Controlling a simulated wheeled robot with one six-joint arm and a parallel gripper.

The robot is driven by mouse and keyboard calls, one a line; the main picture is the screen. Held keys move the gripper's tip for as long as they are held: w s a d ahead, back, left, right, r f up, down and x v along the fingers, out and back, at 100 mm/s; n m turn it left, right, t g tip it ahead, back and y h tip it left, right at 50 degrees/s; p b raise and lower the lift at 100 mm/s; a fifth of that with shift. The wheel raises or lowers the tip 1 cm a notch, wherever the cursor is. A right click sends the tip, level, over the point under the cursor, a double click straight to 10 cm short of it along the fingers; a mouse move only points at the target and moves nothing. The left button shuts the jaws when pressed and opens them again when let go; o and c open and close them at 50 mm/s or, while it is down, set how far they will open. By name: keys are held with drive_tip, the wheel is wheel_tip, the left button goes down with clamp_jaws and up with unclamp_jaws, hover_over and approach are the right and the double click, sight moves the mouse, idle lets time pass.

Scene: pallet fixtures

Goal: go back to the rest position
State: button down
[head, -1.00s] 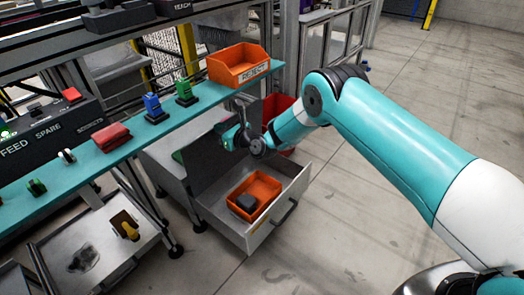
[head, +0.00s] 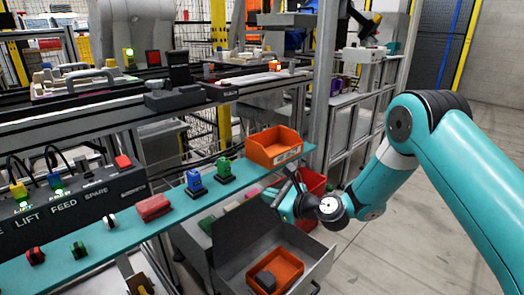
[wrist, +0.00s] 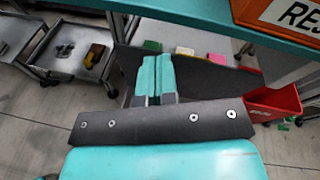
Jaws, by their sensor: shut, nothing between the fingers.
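My gripper (wrist: 157,72) shows in the wrist view with its two teal fingers side by side, shut and empty. In the head view my teal arm reaches in from the right, and its wrist end is just in front of the teal shelf, below the orange reject bin (head: 274,147). The fingers are hard to make out there. The grey drawer (head: 322,268) stands open below my wrist. It holds an orange tray (head: 290,268) with a dark block (head: 265,281) in it.
The teal shelf (head: 180,212) carries a blue piece (head: 195,182), a green piece (head: 224,170) and a red piece (head: 153,207). A red bin (head: 312,183) stands behind my wrist. A control box (head: 70,205) is at left. Open floor lies to the right.

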drive_tip(key=s+a+r+n+g+h, duration=0.1)
drive_tip(key=s+r+n+g, duration=0.5)
drive_tip(key=s+r+n, duration=0.8)
drive_tip(key=s+d+r+n+g+h, duration=0.1)
drive_tip(key=s+d+n+h, duration=0.1)
drive_tip(key=s+d+n, duration=0.4)
drive_tip(key=s+d+r+n+g+h, duration=0.1)
drive_tip(key=s+n+g+h, duration=0.2)
drive_tip(key=s, duration=0.5)
drive_tip(key=s+d+r+n+h, duration=0.1)
drive_tip(key=s+d+n+h, duration=0.1)
drive_tip(key=s+d+n, duration=0.35)
wheel_tip(320, 180, up, 28)
drive_tip(key=s+a+p, duration=0.1)
drive_tip(key=s+p, duration=0.1)
drive_tip(key=p, duration=2.6)
drive_tip(key=shift+s+n, duration=0.35)
drive_tip(key=shift+n, duration=0.1)
drive_tip(key=shift+a, duration=0.15)
